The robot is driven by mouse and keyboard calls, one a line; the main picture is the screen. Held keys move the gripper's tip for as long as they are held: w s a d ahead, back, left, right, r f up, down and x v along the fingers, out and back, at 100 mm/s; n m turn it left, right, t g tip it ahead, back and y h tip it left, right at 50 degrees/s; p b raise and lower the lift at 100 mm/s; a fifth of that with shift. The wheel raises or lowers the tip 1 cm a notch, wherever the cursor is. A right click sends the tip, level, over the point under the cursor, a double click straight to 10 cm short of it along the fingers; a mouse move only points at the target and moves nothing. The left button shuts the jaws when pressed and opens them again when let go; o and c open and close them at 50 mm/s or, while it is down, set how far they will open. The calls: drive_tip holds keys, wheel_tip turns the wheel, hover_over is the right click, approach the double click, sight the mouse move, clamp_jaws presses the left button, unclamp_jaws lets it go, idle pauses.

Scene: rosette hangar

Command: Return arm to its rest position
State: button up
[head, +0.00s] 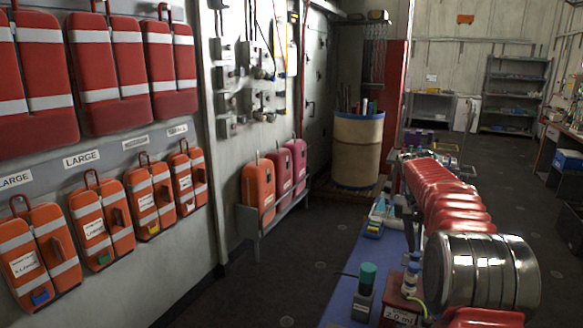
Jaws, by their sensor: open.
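A glossy red ribbed sleeve (450,195) with a polished metal cylinder (480,272) fills the right of the head view. It looks like my arm, reaching forward over the right side of a blue-topped bench (345,290). I cannot make out my gripper; the far end of the sleeve is small and crowded by things around it.
The bench carries a green-capped bottle (367,279), a white bottle with a blue cap (411,275) and a red box (398,308). A large drum (357,150) stands beyond. Red and orange packs (100,220) hang on the left wall. Dark floor (290,260) lies clear between.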

drive_tip(key=s+a+n+t+y, duration=0.1)
drive_tip(key=s+a+n, duration=0.2)
drive_tip(key=s+a, duration=0.4)
drive_tip(key=s+a+r+n+t+y, duration=0.1)
drive_tip(key=s+a, duration=0.6)
drive_tip(key=s, duration=1.2)
drive_tip(key=s+a+r+n+t+y, duration=0.1)
drive_tip(key=s+a+n+t, duration=0.2)
drive_tip(key=s, duration=1)
drive_tip(key=shift+a+r+n, duration=0.15)
drive_tip(key=shift+a+n, duration=0.95)
drive_tip(key=shift+a, duration=1)
drive_tip(key=c, duration=0.3)
drive_tip(key=shift+s, duration=0.15)
